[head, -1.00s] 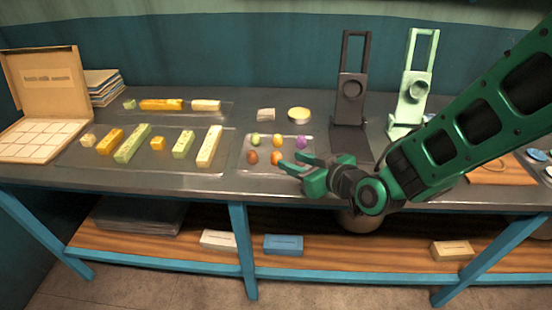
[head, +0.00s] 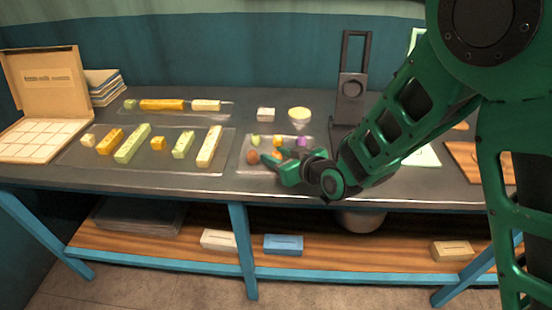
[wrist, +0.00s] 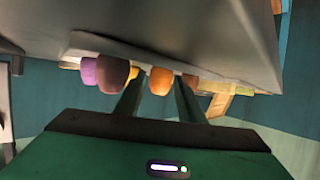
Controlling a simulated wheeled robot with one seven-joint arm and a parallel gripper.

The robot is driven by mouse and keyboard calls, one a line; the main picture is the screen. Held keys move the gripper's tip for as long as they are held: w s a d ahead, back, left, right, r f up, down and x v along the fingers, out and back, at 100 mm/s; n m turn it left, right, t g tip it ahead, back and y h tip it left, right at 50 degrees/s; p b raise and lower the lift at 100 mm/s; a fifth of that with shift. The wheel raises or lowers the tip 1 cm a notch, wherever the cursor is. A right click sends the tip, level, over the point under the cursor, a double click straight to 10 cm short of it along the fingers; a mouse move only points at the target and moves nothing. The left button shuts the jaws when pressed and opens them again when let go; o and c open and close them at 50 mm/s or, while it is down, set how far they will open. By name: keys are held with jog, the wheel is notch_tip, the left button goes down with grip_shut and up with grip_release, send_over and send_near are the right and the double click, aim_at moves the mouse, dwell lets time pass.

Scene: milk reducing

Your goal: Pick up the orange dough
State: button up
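The wrist view is upside down. In it, the orange dough (wrist: 160,80) is a rounded lump on the small tray, seen in the gap between my gripper's fingers (wrist: 159,92). I cannot tell whether the fingers reach around it. In the head view, my gripper (head: 273,157) is open and low over the tray's front edge, and hides the middle front lump. A reddish-brown lump (head: 253,157) lies at front left. Green (head: 255,141), yellow (head: 278,141) and purple (head: 302,141) lumps lie in the back row. A darker brownish-red lump (wrist: 114,75) shows beside the orange one.
The small tray (head: 243,168) stands near the table's front edge. A larger tray of coloured bars (head: 228,150) is to its left. A dark upright stand (head: 352,90) is behind my arm.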

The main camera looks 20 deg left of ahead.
jog(key=c, duration=0.8)
jog(key=shift+r, duration=0.1)
